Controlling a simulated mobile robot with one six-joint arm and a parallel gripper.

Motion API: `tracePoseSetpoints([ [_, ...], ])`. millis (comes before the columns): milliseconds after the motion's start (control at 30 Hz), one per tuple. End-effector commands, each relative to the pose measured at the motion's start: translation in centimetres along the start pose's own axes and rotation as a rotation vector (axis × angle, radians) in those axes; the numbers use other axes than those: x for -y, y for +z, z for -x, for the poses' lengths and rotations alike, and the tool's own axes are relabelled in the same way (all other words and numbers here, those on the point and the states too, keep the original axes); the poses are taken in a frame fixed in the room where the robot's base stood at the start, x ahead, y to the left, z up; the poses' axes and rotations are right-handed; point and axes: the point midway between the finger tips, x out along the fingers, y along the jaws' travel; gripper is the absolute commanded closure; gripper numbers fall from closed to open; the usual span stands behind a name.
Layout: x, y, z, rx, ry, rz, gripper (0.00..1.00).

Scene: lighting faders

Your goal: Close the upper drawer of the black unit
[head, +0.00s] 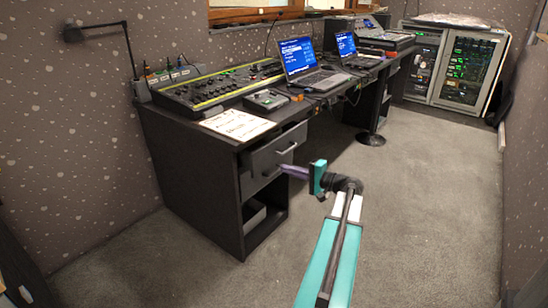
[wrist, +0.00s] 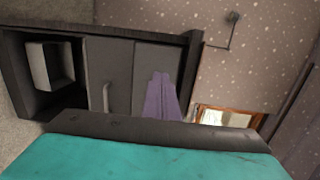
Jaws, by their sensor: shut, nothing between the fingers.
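The black unit (head: 190,165) is a dark desk with two grey drawers at its near end. Its upper drawer (head: 265,158) has a bar handle and stands a little out from the desk, partly open. The lower drawer's front (wrist: 98,65) with its handle shows in the wrist view, left of the upper drawer's front (wrist: 155,58). My gripper (head: 284,169) has purple fingers, shut and empty, in front of the drawers. In the wrist view the fingers (wrist: 161,78) overlap the upper drawer's front and hide its handle; I cannot tell whether they touch.
Below the drawers is an open compartment with a light box (wrist: 50,66). A paper sheet (head: 237,124), a mixing console (head: 215,88) and laptops (head: 300,60) are on the desktop. A round foot (head: 371,139) stands under the desk. The carpet (head: 430,190) at right is clear.

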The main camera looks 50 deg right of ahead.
Motion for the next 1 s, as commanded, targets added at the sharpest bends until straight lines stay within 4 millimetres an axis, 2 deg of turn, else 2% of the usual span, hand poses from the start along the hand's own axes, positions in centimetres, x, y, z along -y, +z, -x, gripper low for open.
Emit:
tracePoseSetpoints([
  [33, 0.5, -1.2, 1.4, -0.023, -0.026, 0.006, 1.0],
  [100, 1.4, -2.3, 2.7, -0.045, -0.053, 0.012, 1.0],
  [300, 2.8, -3.4, 4.5, -0.071, -0.089, 0.02, 1.0],
  [767, 2.8, -3.4, 4.1, -0.071, -0.088, 0.02, 1.0],
  [1000, 2.9, -3.5, 2.1, -0.068, -0.088, 0.02, 1.0],
])
